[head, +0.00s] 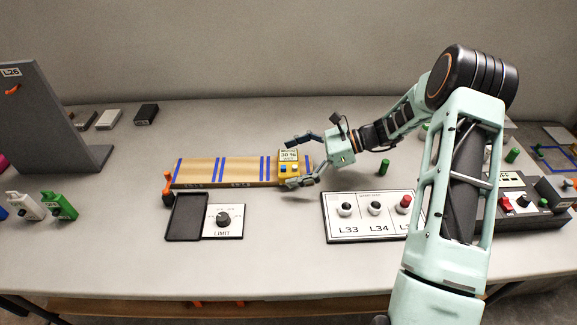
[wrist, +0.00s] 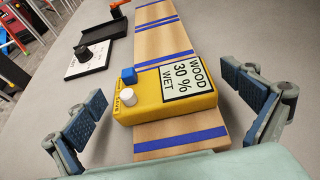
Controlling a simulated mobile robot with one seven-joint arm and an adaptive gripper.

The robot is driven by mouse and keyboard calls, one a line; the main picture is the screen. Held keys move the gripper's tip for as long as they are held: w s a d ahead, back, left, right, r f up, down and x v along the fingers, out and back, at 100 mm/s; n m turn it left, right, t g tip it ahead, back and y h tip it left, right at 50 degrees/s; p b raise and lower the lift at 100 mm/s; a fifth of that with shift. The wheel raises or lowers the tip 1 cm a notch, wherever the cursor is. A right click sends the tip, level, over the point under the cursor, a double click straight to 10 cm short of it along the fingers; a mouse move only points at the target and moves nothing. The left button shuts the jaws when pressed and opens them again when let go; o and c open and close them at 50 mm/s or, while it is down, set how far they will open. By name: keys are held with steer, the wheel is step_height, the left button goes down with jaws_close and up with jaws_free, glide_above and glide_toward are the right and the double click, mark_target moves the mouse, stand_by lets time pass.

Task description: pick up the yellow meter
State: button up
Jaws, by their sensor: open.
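The yellow meter (head: 289,172) lies on the right part of a wooden board (head: 240,172) with blue stripes. In the wrist view the meter (wrist: 175,90) shows a label reading "WOOD 30 % WET", a blue button and a white button. My gripper (head: 292,162) reaches in from the right at the meter. In the wrist view my gripper (wrist: 177,112) is open, with one finger on each side of the meter and board. Gaps show between both fingers and the meter. The board's right end is partly hidden by my gripper in the head view.
A dark tray (head: 186,217) and a LIMIT dial panel (head: 223,220) lie in front of the board. An orange clamp (head: 168,185) stands at its left end. A panel with several knobs (head: 372,216) and a green peg (head: 384,167) are to the right.

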steer(key=shift+a, duration=0.1)
steer(key=shift+c, duration=0.6)
steer(key=c, duration=1.3)
